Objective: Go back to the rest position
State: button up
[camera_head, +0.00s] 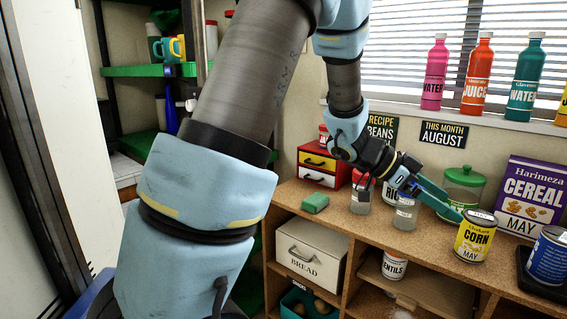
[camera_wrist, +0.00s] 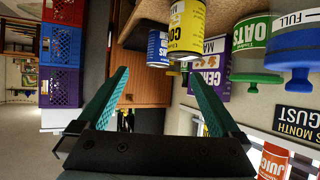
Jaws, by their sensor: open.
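My gripper (camera_head: 452,207) is over the wooden counter, its teal fingers reaching right toward the yellow corn can (camera_head: 474,240). In the wrist view my gripper (camera_wrist: 160,72) has its two fingers wide apart with nothing between them. In the head view the can stands upright near the counter's front edge. My arm crosses the head view from the top down to the wrist.
A blue can (camera_head: 548,258) stands at right on a dark tray. The cereal box (camera_head: 531,196) and a green-lidded jar (camera_head: 463,184) stand behind. Glass shakers (camera_head: 405,213) are close under my wrist. Bottles (camera_head: 478,75) line the sill. Stacked crates (camera_wrist: 60,50) show in the wrist view.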

jog(key=w+a+n+t+y, duration=0.1)
jog(key=w+a+n+t, duration=0.6)
jog(key=w, duration=0.5)
jog(key=w+a+f+n+t+y, duration=0.1)
jog(key=w+a+n+t+y, duration=0.15)
jog(key=a, duration=0.45)
jog(key=w+a+f+n+t+y, duration=0.1)
jog(key=w+a+n+t+y, duration=0.15)
jog(key=a, duration=0.55)
jog(key=s+a+f+n+g+y, duration=0.1)
jog(key=s+a+n+y, duration=0.1)
jog(key=a, duration=0.3)
jog(key=s+a+f+n+g+y, duration=0.1)
jog(key=a+f+y, duration=0.1)
jog(key=a, duration=0.3)
jog(key=s+a+f+n+g+y, duration=0.1)
jog(key=s+a+n+g, duration=0.4)
jog(key=s, duration=0.8)
jog(key=shift+s+a+f+y, duration=0.2)
jog(key=shift+a+f+y, duration=0.1)
jog(key=shift+a+f, duration=0.75)
jog(key=shift+w+a+r, duration=0.1)
jog(key=shift+r, duration=0.05)
